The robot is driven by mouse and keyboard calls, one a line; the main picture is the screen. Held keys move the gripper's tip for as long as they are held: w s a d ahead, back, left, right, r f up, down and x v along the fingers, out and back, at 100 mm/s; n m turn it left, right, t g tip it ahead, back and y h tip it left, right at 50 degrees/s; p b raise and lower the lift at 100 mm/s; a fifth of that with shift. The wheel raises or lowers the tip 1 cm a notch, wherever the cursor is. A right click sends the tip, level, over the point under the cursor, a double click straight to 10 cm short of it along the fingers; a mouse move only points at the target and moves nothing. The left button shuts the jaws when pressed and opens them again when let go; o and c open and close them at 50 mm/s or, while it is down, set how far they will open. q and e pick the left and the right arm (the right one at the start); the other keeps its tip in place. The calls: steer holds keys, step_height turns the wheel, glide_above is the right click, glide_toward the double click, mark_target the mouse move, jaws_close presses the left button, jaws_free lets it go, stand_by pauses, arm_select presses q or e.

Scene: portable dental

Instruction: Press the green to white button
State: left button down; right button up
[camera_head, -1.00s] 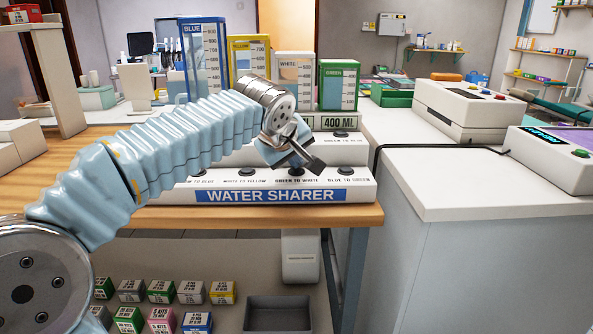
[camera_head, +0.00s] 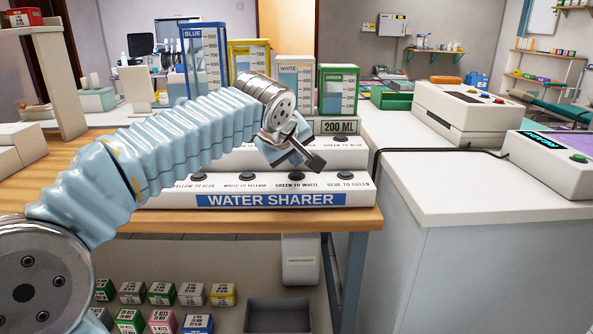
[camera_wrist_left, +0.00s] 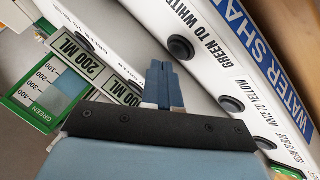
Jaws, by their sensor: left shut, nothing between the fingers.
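The water sharer (camera_head: 362,196) is a white stepped console on the wooden table. Its green to white button (camera_head: 295,176) is a black round knob on the lower step, above its printed label. In the left wrist view the same button (camera_wrist_left: 181,48) lies just right of my fingertips, with a gap in the picture. My left gripper (camera_head: 312,160) is shut and empty, above and slightly right of that button. It also shows in the left wrist view (camera_wrist_left: 163,78). The green container (camera_head: 338,90) and white container (camera_head: 295,84) stand behind. A display (camera_head: 341,127) reads 200 ML. My right gripper is out of view.
Other black buttons flank it: white to yellow (camera_head: 246,178) and blue to green (camera_head: 345,174). An upper-step button (camera_head: 341,140) is close behind my gripper. Blue (camera_head: 203,60) and yellow (camera_head: 249,56) containers stand at the back. A white counter (camera_head: 450,190) is right.

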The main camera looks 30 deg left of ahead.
mark_target(294, 175)
arm_select(q)
step_height(294, 175, up, 5)
steer(key=p, duration=0.4)
stand_by(0.3)
